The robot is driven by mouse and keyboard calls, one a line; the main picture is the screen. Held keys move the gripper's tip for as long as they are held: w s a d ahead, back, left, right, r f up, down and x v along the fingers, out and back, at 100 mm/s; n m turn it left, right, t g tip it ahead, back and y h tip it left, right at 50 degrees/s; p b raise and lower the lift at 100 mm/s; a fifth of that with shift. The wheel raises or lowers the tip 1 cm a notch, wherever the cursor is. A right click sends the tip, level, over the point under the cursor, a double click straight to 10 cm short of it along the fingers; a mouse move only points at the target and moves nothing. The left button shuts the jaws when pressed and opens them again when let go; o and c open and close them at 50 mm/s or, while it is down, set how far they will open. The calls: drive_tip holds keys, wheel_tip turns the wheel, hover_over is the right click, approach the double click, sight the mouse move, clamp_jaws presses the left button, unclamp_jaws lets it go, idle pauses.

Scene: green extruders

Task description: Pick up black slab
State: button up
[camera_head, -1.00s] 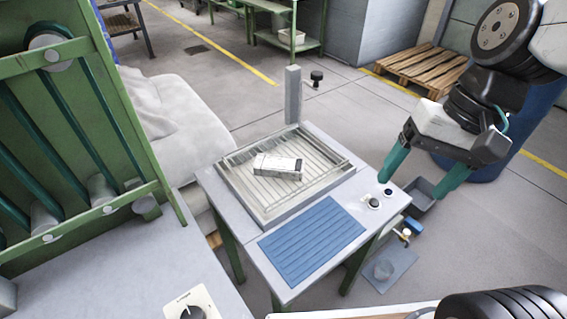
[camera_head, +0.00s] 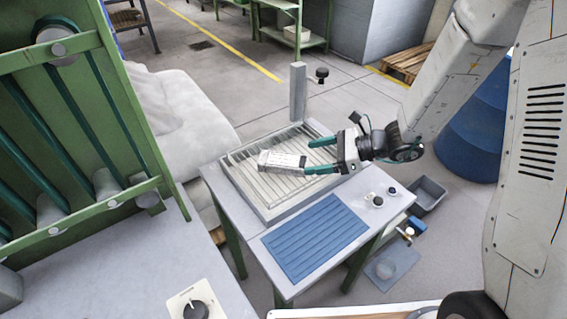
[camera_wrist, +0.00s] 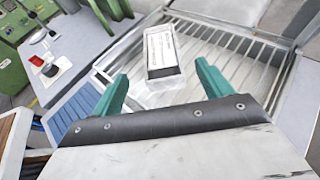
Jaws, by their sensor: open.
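The slab (camera_head: 281,160) lies on the wire rack of the tray on the small table. It shows a pale, labelled top and a dark end; in the wrist view the slab (camera_wrist: 161,50) has a white label, a black band and a clear or pale near end. My gripper (camera_head: 320,156) is beside the slab on its right, its teal fingers open and pointing left toward it. In the wrist view my open fingers (camera_wrist: 161,86) stand either side of the slab's near end, short of it. Nothing is between them.
The wire-rack tray (camera_head: 252,201) has a raised rim. A blue ribbed mat (camera_head: 314,238) and small black knobs (camera_head: 377,200) are on the table's front part. A grey post (camera_head: 298,92) stands behind the tray. A green machine frame (camera_head: 75,130) is at left.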

sight(286, 160)
drive_tip(key=shift+w+a+f, duration=0.15)
drive_tip(key=shift+a+f, duration=0.15)
drive_tip(key=shift+a, duration=0.1)
drive_tip(key=x, duration=0.7)
drive_tip(key=shift+w+r, duration=0.1)
drive_tip(key=shift+r, duration=0.15)
drive_tip(key=c, duration=1.3)
drive_tip(key=shift+c, duration=0.2)
drive_tip(key=shift+r, duration=0.15)
